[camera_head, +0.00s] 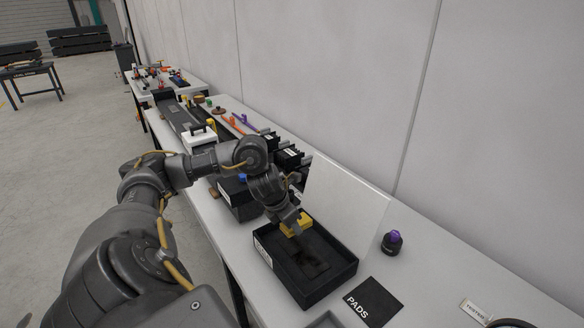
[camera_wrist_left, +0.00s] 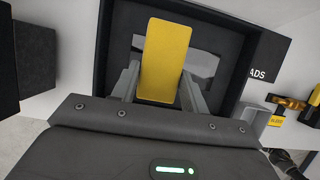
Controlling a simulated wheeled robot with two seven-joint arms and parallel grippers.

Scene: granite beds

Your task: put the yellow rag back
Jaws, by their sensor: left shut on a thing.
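The yellow rag (camera_head: 295,225) is a small folded block in the head view. It also shows in the left wrist view (camera_wrist_left: 164,60), between the two fingers. My left gripper (camera_head: 291,222) is shut on it and holds it over the black open box (camera_head: 331,287), near the box's far left part. In the left wrist view the left gripper (camera_wrist_left: 160,88) points into the box. Whether the rag touches the box floor I cannot tell. My right gripper is in neither view.
A black card marked PADS (camera_head: 373,301) lies right of the box. A dark round item with a purple top (camera_head: 392,242) stands near the wall. A pale upright panel (camera_head: 345,203) rises behind the box. Tools and bins crowd the bench farther back.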

